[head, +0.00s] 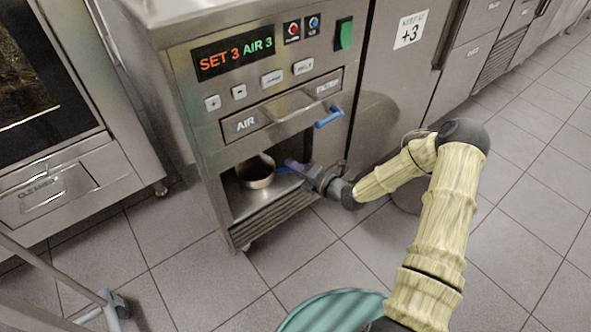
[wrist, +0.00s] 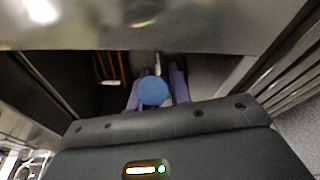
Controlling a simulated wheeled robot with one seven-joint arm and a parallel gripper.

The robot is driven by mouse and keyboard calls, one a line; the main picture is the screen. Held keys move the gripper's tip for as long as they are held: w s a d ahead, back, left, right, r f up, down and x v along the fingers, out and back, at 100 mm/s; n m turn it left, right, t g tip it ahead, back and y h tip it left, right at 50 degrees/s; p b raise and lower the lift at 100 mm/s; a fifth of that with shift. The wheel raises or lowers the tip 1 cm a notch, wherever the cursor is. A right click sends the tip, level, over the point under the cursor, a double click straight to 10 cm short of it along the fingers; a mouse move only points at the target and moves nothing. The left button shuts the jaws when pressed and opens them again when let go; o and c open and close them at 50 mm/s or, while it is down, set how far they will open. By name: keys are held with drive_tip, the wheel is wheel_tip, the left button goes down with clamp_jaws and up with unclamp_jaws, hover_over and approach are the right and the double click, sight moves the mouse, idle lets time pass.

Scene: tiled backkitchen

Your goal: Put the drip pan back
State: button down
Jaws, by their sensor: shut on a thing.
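The drip pan (head: 257,183) is a round metal pan with a blue handle. It is inside the open lower bay of the steel machine (head: 228,140). My gripper (head: 291,164) reaches into the bay opening from the right and is shut on the blue handle. In the wrist view the round blue handle end (wrist: 152,92) sits between my gripper's purple fingers (wrist: 158,90); the pan itself is hidden there. I cannot tell whether the pan touches the bay floor.
Above the bay is a drawer marked AIR and FILTER (head: 283,106) with a blue lever (head: 328,117). An oven (head: 45,120) stands at left. A teal round object (head: 335,312) is at the bottom. Tiled floor (head: 185,265) is open in front.

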drive_tip(key=shift+f, duration=0.1)
drive_tip(key=c, duration=1.3)
unclamp_jaws()
drive_tip(key=shift+s+d+r, duration=0.1)
drive_tip(key=shift+d+r, duration=0.05)
drive_tip(key=shift+r, duration=0.05)
drive_tip(key=p+v, duration=0.4)
drive_tip(key=v, duration=0.7)
drive_tip(key=shift+s+d, duration=0.25)
